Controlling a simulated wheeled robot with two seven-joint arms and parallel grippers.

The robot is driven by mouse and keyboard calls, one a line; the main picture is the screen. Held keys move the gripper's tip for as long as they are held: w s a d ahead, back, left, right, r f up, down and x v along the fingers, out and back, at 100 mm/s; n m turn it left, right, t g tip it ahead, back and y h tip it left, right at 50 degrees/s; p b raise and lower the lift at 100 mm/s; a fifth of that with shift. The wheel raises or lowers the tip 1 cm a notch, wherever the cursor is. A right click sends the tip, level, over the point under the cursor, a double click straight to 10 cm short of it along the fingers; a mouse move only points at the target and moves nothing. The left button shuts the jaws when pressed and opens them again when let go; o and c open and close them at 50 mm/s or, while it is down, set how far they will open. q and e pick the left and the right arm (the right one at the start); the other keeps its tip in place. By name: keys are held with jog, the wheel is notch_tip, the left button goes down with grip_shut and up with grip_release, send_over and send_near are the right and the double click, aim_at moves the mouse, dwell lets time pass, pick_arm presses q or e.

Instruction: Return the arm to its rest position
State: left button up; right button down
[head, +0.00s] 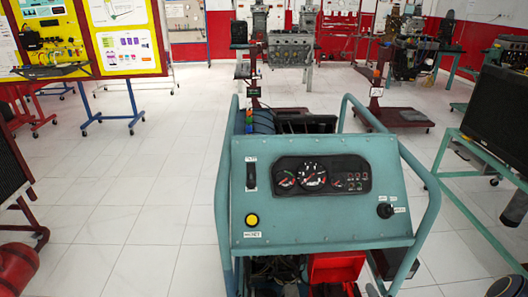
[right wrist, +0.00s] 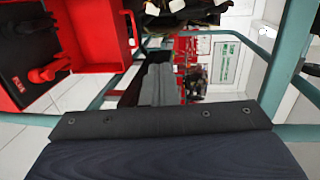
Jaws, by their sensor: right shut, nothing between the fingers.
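In the right wrist view, the grey fingers of my right gripper (right wrist: 159,84) are together with nothing between them. They point past the red battery box (right wrist: 100,30) towards the teal tube frame (right wrist: 288,62) of an engine trainer; I cannot tell the exact gap. In the head view, a dark rounded part at the bottom right corner may be my right arm; the fingers cannot be made out there. My left gripper is in neither view.
The trainer's teal control panel (head: 318,205), with gauges and a yellow button (head: 252,220), stands close in front. A monitor (head: 497,110) on a teal stand is at the right. A red cylinder (head: 16,268) is at the lower left. Tiled floor (head: 130,205) is clear on the left.

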jog(key=a+r+n+y, duration=0.1)
jog(key=a+r+y, duration=0.1)
jog(key=r, duration=0.3)
jog(key=w+a+r+n+g+y, duration=0.1)
jog(key=a+r+n+y, duration=0.1)
jog(key=r, duration=0.3)
jog(key=a+r+n+y, duration=0.2)
jog(key=a+r+y, duration=0.1)
jog(key=r, duration=0.1)
jog(key=shift+w+r+y+p, duration=0.2)
jog(key=shift+r+y+p, duration=0.1)
jog(key=shift+r, duration=0.1)
jog(key=s+a+r+n+g+y+p, duration=0.1)
jog(key=s+a+r+n+g+y, duration=0.1)
jog(key=s+a+r+n+g, duration=0.4)
jog(key=s+a+r+n+g+y, duration=0.25)
jog(key=s+a+r, duration=0.2)
jog(key=r, duration=0.45)
jog(key=s+d+r+n+h, duration=0.1)
jog(key=s+d+h, duration=0.1)
jog(key=s+h, duration=0.3)
jog(key=s+d+r+g+h+p, duration=0.1)
jog(key=s+h, duration=0.4)
jog(key=s, duration=0.6)
jog(key=shift+s+d+r+n+p, duration=0.3)
jog(key=shift+s+d+r+n, duration=0.05)
jog(key=shift+d+r, duration=0.35)
jog(key=c, duration=2.1)
grip_release()
jog(key=shift+c, duration=0.2)
